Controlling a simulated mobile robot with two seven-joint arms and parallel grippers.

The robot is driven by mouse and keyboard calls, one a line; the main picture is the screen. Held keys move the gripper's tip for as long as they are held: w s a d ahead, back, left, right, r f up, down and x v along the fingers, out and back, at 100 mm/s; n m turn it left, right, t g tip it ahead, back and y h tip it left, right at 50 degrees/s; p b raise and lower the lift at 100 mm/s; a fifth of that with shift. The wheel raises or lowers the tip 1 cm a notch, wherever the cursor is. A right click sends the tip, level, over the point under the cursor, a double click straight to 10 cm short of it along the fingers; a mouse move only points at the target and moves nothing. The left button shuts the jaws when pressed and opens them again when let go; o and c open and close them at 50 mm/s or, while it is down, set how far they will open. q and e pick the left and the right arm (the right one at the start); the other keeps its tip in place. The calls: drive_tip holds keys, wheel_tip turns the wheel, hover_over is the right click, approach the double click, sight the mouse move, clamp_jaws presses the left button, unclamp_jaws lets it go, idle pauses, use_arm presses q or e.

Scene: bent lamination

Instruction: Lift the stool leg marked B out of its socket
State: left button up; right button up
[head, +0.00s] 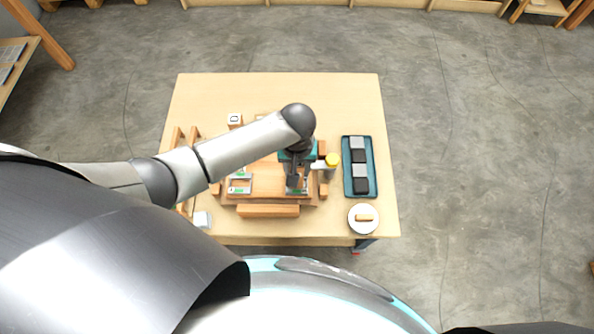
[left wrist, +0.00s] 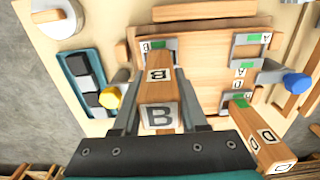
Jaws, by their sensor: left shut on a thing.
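The wooden leg marked B (left wrist: 159,98) stands between the fingers of my left gripper (left wrist: 158,118), which is shut on it. It points away from the wrist camera, with B labels on its end and side. Just beyond its far end is the grey metal socket marked B (left wrist: 152,45), with a green patch showing. I cannot tell whether the leg's far end is still inside the socket. In the head view my left gripper (head: 296,182) is over the right side of the wooden seat panel (head: 265,182), and my arm hides the leg there. My right gripper is not in view.
Another labelled leg (left wrist: 256,134) rises close beside my gripper. The table's back is mostly clear.

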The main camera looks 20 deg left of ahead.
use_arm(q)
clamp_jaws()
idle(0.3)
